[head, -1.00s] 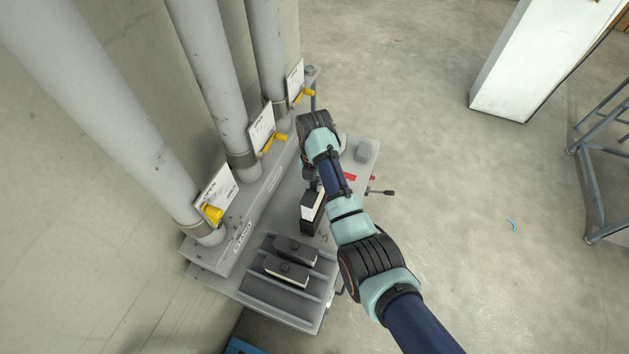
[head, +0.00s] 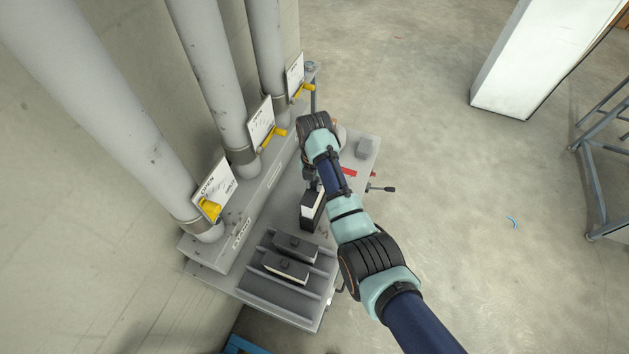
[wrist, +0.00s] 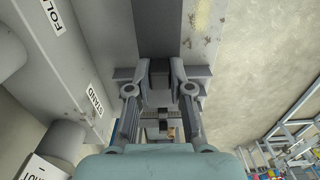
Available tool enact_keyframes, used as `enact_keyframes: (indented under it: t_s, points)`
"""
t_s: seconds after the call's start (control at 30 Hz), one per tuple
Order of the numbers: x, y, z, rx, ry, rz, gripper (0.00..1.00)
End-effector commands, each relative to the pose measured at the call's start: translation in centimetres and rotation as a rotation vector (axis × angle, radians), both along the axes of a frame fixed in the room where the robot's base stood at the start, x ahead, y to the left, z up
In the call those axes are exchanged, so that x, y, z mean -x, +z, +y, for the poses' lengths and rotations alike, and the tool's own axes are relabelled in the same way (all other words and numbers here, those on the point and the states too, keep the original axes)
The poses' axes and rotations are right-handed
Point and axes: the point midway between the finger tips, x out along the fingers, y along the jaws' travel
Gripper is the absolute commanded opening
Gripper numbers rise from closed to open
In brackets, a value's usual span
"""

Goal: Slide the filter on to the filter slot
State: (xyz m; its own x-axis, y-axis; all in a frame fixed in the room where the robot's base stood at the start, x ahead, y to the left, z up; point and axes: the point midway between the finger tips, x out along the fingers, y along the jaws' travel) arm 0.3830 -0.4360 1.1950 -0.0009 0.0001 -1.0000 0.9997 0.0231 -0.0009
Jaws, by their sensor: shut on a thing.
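A black filter with a white band (head: 312,208) stands upright over the grey bench, just below my wrist in the head view. My gripper (head: 311,177) is at the filter's upper end and shut on it, partly hidden by my arm. In the wrist view my gripper's fingers (wrist: 160,74) close on a dark piece between them. Two similar block-shaped filters, a dark one (head: 295,246) and one with a pale side (head: 286,268), lie in the ribbed rack (head: 262,288) at the bench's near end. I cannot tell whether the held filter touches the bench or a slot.
Three thick grey pipes (head: 212,75) with yellow valve handles (head: 210,208) and white signs rise along the left. A grey block (head: 367,147) and a lever (head: 382,189) are at the bench's right. Open floor lies to the right, before a white cabinet (head: 530,65).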

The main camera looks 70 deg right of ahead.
Motion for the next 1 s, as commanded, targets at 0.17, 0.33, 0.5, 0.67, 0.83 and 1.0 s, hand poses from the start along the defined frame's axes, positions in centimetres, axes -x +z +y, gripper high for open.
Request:
enact_keyframes:
  t_s: [0.17,0.33,0.5,0.67,0.83,1.0]
  points:
    - [0.0,-0.5,0.0,0.000,0.000,0.000,0.00]
    - [0.0,-0.9,0.0,0.001,0.000,-0.001,0.00]
    - [0.0,-1.4,0.0,0.001,0.000,-0.001,0.00]
    - [0.0,-1.8,0.0,0.001,0.000,-0.001,0.00]
    - [0.0,-2.2,0.0,0.001,0.000,0.000,0.00]
    - [0.0,-2.6,0.0,0.000,0.000,0.000,0.00]
